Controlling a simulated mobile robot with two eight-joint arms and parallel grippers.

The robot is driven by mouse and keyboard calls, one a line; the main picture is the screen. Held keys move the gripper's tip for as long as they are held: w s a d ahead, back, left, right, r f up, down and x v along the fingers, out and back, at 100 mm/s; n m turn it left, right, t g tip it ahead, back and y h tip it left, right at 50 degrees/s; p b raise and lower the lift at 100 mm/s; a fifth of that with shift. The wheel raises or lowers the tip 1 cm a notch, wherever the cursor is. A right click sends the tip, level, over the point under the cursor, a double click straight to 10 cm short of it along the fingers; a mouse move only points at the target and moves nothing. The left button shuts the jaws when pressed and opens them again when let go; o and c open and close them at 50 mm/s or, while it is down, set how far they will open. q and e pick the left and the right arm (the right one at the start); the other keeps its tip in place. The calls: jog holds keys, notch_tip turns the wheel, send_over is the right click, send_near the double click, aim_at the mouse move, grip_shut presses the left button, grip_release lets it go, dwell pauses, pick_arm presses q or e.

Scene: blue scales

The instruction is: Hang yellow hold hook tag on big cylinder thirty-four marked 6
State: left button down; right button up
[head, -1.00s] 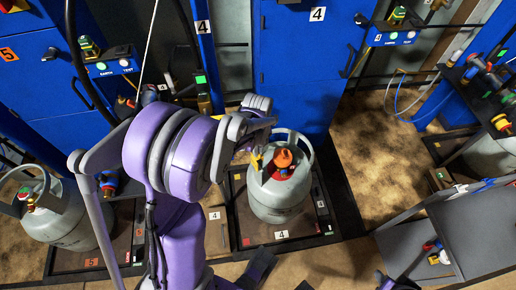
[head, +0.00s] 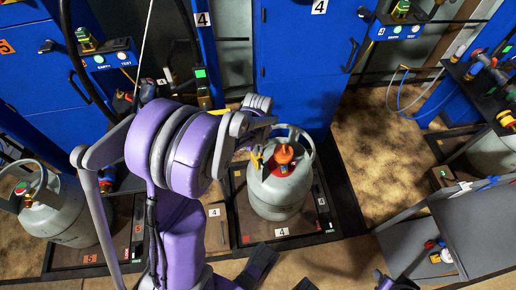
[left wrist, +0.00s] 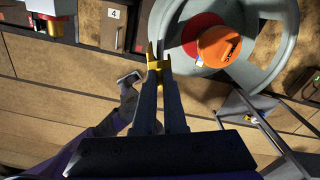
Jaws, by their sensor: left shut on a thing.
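A big grey-green cylinder (head: 276,198) with an open collar, a red top and an orange cap stands on a scale marked 4 in the middle of the head view. I read no 6 on it. My left gripper (left wrist: 160,72) is shut on the yellow hook tag (left wrist: 158,62), beside the left side of the collar. In the left wrist view the tag's tip overlaps the collar rim (left wrist: 168,22); whether it touches or hooks it, I cannot tell. In the head view the tag (head: 257,159) is small and partly hidden.
Another grey cylinder (head: 58,213) stands on the scale at left. Blue cabinets (head: 300,90) line the back. A grey shelf unit (head: 470,225) stands at right. The brown floor (head: 375,190) between the middle scale and the right-hand things is clear.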

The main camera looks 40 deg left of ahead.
pick_arm(q)
jog(key=shift+f, duration=0.1)
dwell(0.6)
jog(key=shift+s+f+b, duration=0.1)
jog(key=shift+f+b, duration=1.2)
jog(key=shift+f, duration=0.7)
jog(key=c, duration=0.9)
grip_release()
jog(key=shift+r, duration=0.1)
